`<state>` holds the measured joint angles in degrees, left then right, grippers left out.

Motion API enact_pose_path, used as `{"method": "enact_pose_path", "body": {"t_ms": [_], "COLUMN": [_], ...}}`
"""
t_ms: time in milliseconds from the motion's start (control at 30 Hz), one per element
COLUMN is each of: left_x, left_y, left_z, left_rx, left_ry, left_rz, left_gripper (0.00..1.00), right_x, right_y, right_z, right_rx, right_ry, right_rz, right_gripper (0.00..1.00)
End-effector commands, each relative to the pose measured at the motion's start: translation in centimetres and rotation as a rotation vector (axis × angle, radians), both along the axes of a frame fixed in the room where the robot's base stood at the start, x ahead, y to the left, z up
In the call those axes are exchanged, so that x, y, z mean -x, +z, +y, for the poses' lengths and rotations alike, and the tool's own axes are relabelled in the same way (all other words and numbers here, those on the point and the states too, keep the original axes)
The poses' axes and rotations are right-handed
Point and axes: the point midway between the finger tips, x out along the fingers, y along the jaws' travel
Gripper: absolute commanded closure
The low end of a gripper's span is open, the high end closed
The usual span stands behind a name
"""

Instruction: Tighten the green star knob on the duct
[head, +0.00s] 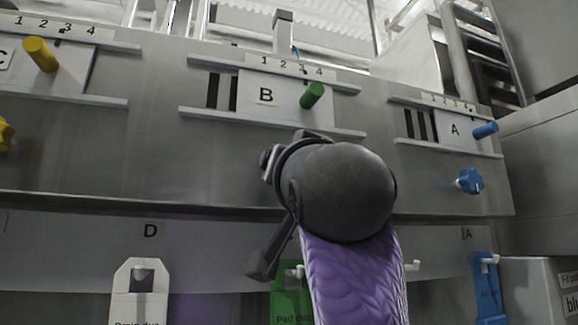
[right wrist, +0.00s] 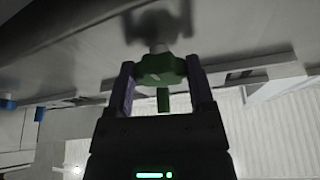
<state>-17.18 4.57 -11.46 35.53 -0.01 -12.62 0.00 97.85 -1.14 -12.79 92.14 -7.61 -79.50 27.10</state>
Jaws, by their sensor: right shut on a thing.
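The green star knob (right wrist: 162,70) shows in the right wrist view, on a pale stem that comes out of the grey metal duct (right wrist: 80,50). My right gripper (right wrist: 162,82) has one finger on each side of the knob and is shut on it. In the head view my right arm and dark wrist cover the knob, so it is hidden there. The duct (head: 150,175) runs across the head view as a grey metal face. My left gripper is not in view.
Above the wrist in the head view, slide plate B (head: 267,96) carries a green peg (head: 312,95). A blue star knob (head: 470,181) and blue peg (head: 485,130) are at the right, a yellow peg (head: 40,54) at the left. Tags hang below, including a white one (head: 140,280).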

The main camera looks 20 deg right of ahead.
Motion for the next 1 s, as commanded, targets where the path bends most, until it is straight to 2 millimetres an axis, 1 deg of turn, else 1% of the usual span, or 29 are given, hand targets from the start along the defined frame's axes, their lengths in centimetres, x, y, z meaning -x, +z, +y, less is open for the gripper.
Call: {"method": "enact_pose_path", "body": {"t_ms": [33,133,167,367,433,467,633,700,800,900,1000], "left_x": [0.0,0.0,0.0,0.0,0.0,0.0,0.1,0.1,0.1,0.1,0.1], "left_y": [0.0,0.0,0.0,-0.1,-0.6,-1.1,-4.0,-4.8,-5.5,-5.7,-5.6], "left_z": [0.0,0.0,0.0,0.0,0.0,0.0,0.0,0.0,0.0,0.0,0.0], "left_rx": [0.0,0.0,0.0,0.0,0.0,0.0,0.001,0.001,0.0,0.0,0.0], "left_ry": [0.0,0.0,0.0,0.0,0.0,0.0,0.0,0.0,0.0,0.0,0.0], "left_rz": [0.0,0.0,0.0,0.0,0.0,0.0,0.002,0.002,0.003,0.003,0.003], "left_gripper": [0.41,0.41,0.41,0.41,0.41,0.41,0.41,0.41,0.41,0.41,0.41], "right_x": [0.0,0.0,0.0,0.1,0.6,1.1,5.1,6.7,8.3,9.1,9.3], "right_y": [0.0,0.0,0.0,0.0,-0.4,-0.7,-2.7,-3.2,-3.7,-3.8,-3.7], "right_z": [0.0,0.0,0.0,0.0,0.0,0.1,0.4,0.4,0.5,0.6,0.6], "right_rx": [-0.002,-0.001,-0.001,0.0,0.0,0.001,0.001,-0.001,0.0,-0.001,-0.001], "right_ry": [0.001,0.0,0.0,0.0,0.001,0.001,0.003,0.002,0.001,0.001,0.001], "right_rz": [0.0,-0.001,-0.001,-0.002,-0.005,-0.005,-0.007,-0.007,-0.004,-0.002,-0.002], "right_gripper": [0.25,0.04,0.0,0.0,0.0,0.0,0.0,0.0,0.0,0.0,0.0]}}
